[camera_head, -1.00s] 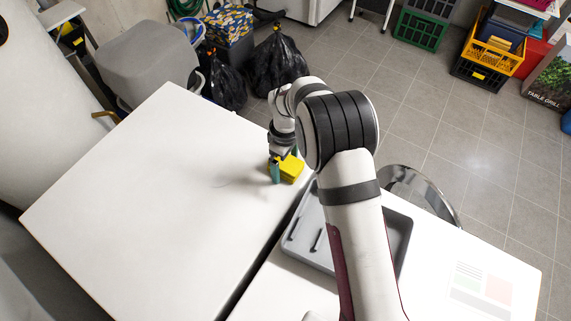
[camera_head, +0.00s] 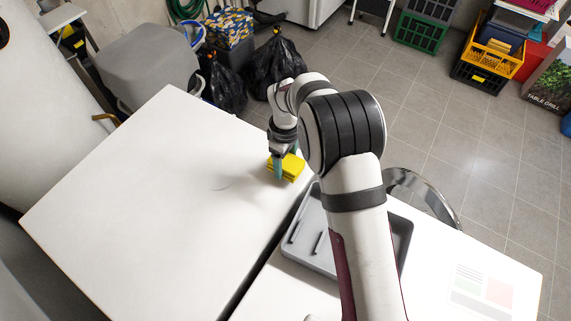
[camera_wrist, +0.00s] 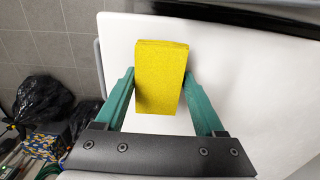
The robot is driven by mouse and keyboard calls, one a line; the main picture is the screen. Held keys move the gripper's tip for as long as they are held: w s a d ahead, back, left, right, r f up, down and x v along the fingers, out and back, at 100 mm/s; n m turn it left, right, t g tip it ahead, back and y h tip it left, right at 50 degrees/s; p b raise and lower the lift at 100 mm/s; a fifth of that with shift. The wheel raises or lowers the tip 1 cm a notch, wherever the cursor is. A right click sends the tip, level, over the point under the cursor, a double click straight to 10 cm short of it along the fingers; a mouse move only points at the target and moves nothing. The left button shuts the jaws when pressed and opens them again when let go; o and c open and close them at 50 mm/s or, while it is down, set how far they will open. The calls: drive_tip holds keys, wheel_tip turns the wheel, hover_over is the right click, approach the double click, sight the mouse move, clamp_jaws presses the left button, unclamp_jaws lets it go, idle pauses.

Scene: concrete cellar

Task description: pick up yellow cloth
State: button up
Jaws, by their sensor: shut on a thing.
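The yellow cloth (camera_head: 291,167) is a folded, block-like pad at the right edge of the left white table, near the gap between the two tables. In the wrist view the cloth (camera_wrist: 161,75) lies between the two green fingers of my gripper (camera_wrist: 158,100). The fingers are shut on its two sides. In the head view my gripper (camera_head: 281,166) points down at the cloth, and the near finger covers part of it. I cannot tell whether the cloth touches the table or is just above it.
The left white table (camera_head: 140,200) is otherwise clear. A grey tray (camera_head: 306,248) with dark slots or items in it stands on the right white table (camera_head: 480,270), partly behind my arm. Black rubbish bags (camera_head: 277,68) and a grey bin (camera_head: 150,62) stand beyond the table.

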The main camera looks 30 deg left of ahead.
wheel_tip(320, 180, up, 2)
drive_tip(key=shift+r, duration=0.1)
drive_tip(key=w+d+r, duration=0.3)
drive_tip(key=d+r, duration=0.3)
drive_tip(key=d, duration=0.5)
drive_tip(key=shift+d+r, duration=0.2)
drive_tip(key=shift+r, duration=0.15)
